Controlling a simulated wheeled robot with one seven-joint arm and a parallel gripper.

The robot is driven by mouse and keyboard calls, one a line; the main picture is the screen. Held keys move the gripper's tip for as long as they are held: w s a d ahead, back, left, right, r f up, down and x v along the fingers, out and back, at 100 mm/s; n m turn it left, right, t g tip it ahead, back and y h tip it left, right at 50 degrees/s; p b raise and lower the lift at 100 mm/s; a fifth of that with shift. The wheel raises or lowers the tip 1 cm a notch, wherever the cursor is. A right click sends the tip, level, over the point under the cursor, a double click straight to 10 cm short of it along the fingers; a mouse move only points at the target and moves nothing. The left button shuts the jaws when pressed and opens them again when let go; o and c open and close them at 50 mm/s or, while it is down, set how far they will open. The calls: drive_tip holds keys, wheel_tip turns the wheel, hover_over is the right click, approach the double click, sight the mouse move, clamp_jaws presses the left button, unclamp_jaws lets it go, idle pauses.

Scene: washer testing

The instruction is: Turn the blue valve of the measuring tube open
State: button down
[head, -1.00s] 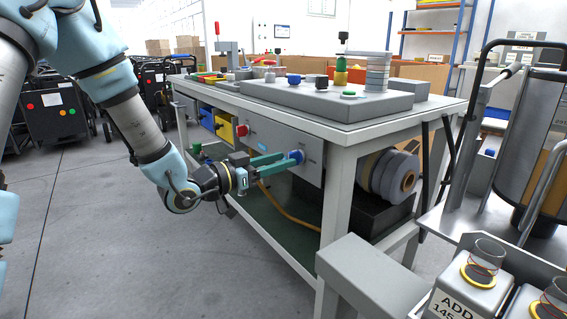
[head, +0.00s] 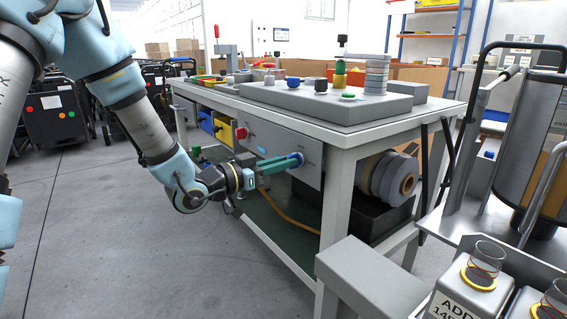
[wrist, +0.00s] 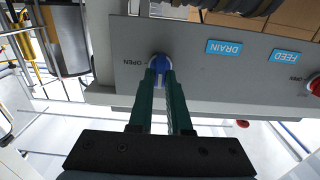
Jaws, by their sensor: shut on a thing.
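The blue valve knob (wrist: 160,65) sits on the grey panel (wrist: 200,75) under the bench top, beside the word OPEN and left of a blue DRAIN label (wrist: 224,47) in the wrist view. In the head view the blue valve (head: 299,157) shows at the right end of the panel. My gripper (head: 293,161) has green fingers, which in the wrist view (wrist: 161,72) close on the knob from both sides. The fingers cover part of the knob. The measuring tube itself cannot be made out for certain.
A red knob (wrist: 315,85) and a FEED label (wrist: 285,57) are on the same panel. The bench (head: 345,140) holds several parts on top. A grey block (head: 365,270) and a cart stand at the right.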

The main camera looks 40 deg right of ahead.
drive_tip(key=shift+f+m+b, duration=0.1)
drive_tip(key=shift+m+b, duration=0.2)
drive_tip(key=shift+b, duration=0.1)
drive_tip(key=m+b, duration=0.5)
drive_tip(key=b, duration=0.1)
drive_tip(key=m+b, duration=1.2)
drive_tip(key=b, duration=0.1)
drive_tip(key=shift+s+f, duration=0.2)
drive_tip(key=shift+f, duration=0.05)
drive_tip(key=shift+r+m, duration=0.1)
drive_tip(key=shift+m, duration=0.2)
drive_tip(key=c, duration=0.9)
unclamp_jaws()
drive_tip(key=shift+o, duration=0.2)
drive_tip(key=a+p, duration=0.3)
drive_tip(key=a, duration=0.8)
drive_tip(key=shift+w, duration=0.3)
